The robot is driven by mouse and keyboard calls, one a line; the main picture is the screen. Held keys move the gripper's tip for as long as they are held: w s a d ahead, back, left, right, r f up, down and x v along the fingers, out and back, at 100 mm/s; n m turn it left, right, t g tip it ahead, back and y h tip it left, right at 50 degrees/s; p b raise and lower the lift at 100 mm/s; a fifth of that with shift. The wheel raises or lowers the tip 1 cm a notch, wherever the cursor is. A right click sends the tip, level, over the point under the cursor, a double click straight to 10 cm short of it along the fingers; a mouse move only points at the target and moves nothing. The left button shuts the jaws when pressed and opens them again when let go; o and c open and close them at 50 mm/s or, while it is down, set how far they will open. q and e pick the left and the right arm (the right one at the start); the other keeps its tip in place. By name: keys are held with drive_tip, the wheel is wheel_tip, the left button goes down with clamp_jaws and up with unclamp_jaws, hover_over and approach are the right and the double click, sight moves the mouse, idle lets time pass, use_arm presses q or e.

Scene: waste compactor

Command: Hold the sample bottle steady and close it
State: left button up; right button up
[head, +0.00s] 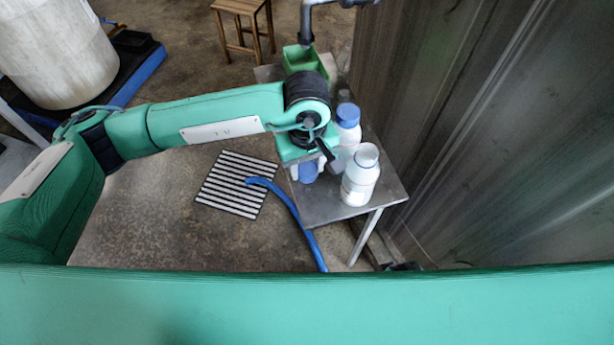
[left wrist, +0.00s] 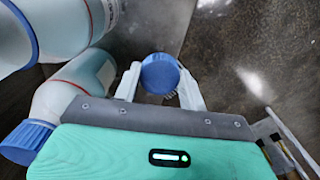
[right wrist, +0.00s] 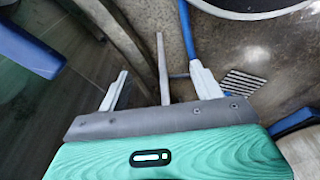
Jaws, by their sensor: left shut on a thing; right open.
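My left gripper (head: 307,172) reaches down over the near left edge of the small metal table. It is shut on a round blue cap (left wrist: 160,75), which sits between its fingers in the left wrist view. I cannot tell whether a bottle hangs under that cap. A white bottle (head: 360,180) with a pale top stands upright just right of the gripper; I cannot tell if its mouth is open. A second white bottle with a blue cap (head: 348,115) stands behind it. My right gripper (right wrist: 160,85) is open and empty, away from the bottles; the head view does not show it.
The metal table (head: 385,195) also holds a green container (head: 303,62) at its back. A metal wall (head: 490,120) rises close on the right. A blue hose (head: 290,205) and a striped floor grate (head: 235,185) lie left of the table.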

sight(307, 169)
use_arm(q)
wheel_tip(307, 169, up, 13)
use_arm(e)
drive_tip(key=shift+r, duration=0.7)
drive_tip(key=shift+w, duration=0.2)
